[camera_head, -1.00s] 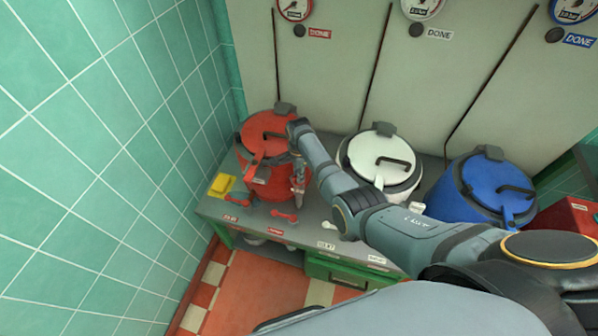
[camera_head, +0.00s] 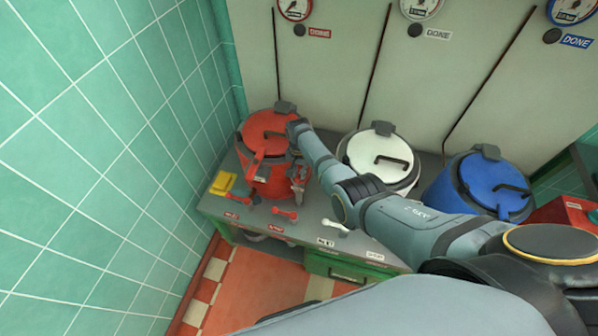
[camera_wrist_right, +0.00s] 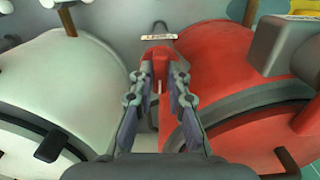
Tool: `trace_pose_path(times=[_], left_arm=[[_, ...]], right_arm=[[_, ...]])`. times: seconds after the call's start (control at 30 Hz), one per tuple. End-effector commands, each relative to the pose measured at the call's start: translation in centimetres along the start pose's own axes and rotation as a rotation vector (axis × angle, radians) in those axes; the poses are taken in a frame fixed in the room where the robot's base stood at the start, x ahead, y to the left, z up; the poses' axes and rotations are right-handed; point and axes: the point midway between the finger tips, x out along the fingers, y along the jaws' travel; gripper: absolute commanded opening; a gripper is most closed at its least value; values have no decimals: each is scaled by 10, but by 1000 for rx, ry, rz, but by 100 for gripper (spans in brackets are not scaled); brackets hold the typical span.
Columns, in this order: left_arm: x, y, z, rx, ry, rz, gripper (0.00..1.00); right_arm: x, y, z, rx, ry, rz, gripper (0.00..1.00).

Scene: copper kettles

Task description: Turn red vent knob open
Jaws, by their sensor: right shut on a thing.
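The red kettle (camera_head: 262,178) stands at the left end of the grey counter. My right gripper (camera_head: 298,184) points down at its right side, between it and the white kettle (camera_head: 375,160). In the right wrist view my right gripper (camera_wrist_right: 158,75) has its two fingers on either side of a small red piece, which I take for the red vent knob (camera_wrist_right: 159,54). The fingers are shut on it and hide part of it. How far the knob is turned cannot be made out. My left gripper is not in view.
The blue kettle (camera_head: 483,188) stands farther right. Red levers (camera_head: 285,214) and a white lever (camera_head: 335,225) lie along the counter's front (camera_head: 310,238). The tiled wall (camera_head: 90,180) is close on the left.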

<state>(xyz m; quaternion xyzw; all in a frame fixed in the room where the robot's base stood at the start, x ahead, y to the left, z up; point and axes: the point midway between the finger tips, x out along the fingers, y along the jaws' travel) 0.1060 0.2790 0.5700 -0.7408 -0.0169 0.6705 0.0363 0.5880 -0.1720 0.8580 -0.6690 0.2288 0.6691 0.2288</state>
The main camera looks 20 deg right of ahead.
Motion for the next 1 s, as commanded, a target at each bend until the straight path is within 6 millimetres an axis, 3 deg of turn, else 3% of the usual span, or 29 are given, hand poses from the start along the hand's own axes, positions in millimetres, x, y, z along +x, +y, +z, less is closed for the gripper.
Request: trace_pose_path(times=[0.73, 0.77, 0.8, 0.9, 1.0], left_arm=[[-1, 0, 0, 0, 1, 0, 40], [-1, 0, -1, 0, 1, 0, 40], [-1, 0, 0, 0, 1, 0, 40], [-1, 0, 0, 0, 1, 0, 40], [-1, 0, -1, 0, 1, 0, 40]], right_arm=[[0, 0, 0, -82, 0, -1, 0], [0, 0, 0, -82, 0, -1, 18], [0, 0, 0, -82, 0, -1, 23], [0, 0, 0, -81, 0, -1, 37], [0, 0, 0, -81, 0, 0, 38]])
